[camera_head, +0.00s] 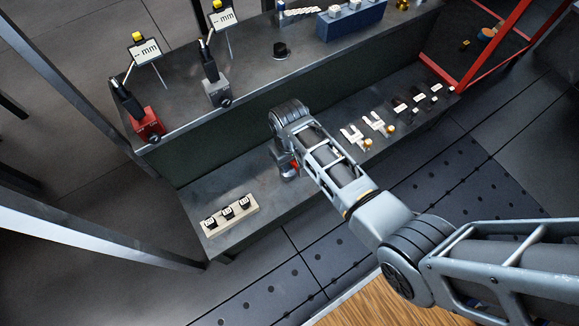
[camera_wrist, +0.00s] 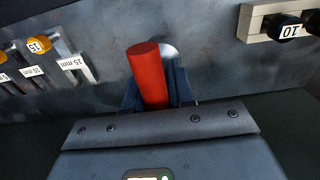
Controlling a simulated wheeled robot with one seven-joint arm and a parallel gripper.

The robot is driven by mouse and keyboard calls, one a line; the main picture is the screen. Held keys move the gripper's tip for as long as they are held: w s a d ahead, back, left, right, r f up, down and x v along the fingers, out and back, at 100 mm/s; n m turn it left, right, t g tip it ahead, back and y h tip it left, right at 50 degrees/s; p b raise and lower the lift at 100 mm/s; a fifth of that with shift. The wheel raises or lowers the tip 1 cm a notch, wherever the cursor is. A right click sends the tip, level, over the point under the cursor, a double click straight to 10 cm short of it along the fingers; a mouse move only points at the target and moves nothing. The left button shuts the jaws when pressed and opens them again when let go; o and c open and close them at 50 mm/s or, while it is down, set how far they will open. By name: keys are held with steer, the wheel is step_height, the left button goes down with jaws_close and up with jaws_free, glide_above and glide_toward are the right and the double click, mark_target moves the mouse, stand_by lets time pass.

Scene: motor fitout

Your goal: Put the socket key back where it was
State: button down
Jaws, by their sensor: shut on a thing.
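My gripper (camera_head: 289,172) is over the lower bench shelf, between the block of numbered pieces and the labelled wrenches. In the wrist view my gripper (camera_wrist: 158,95) is shut on a red cylindrical handle (camera_wrist: 147,75), which appears to be the socket key. The handle leans a little in the picture. The red part also shows as a small patch in the head view (camera_head: 295,163). The key's lower end is hidden by the fingers. A pale round spot (camera_wrist: 169,50) shows just behind the handle; I cannot tell whether it is part of the shelf.
A pale block (camera_head: 231,217) with black numbered pieces stands on the shelf (camera_head: 255,188) at left. Labelled wrenches (camera_head: 365,130) lie to the right. The shelf around my gripper looks clear.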

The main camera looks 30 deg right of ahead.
steer(key=shift+f+b, duration=0.55)
steer(key=shift+f, duration=0.95)
steer(key=shift+f, duration=0.2)
steer(key=c, duration=1)
jaws_free()
steer(key=shift+o, duration=0.2)
step_height(320, 180, up, 12)
steer(key=p, duration=0.4)
steer(key=shift+r+p, duration=0.15)
steer(key=shift+p, duration=0.25)
steer(key=shift+s, duration=0.1)
